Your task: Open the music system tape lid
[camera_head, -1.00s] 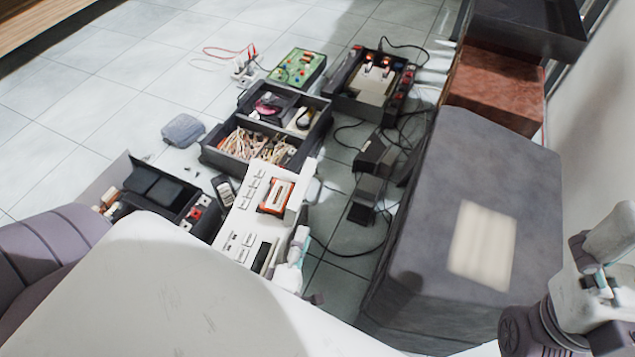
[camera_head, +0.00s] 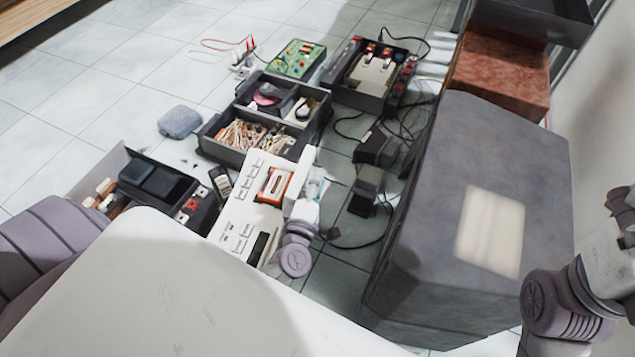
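The music system (camera_head: 238,216) is a white box with rows of buttons and a dark slot, lying on the tiled floor at lower centre. Its tape compartment (camera_head: 273,186), orange-edged with a pale middle, is near its upper right end; I cannot tell whether its lid is raised. My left gripper (camera_head: 315,183) is at the right edge of the music system, beside the tape compartment. Its fingers are small and blurred, so their opening and any contact are unclear. My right gripper (camera_head: 621,205) is at the right picture edge, partly cut off, away from the music system.
A divided dark tray (camera_head: 213,153) of cables stands behind the music system. A black device with red buttons (camera_head: 160,190) is at left. A large grey box (camera_head: 470,150) stands at right. Black adapters (camera_head: 368,182) and cables lie between. Floor tiles at upper left are clear.

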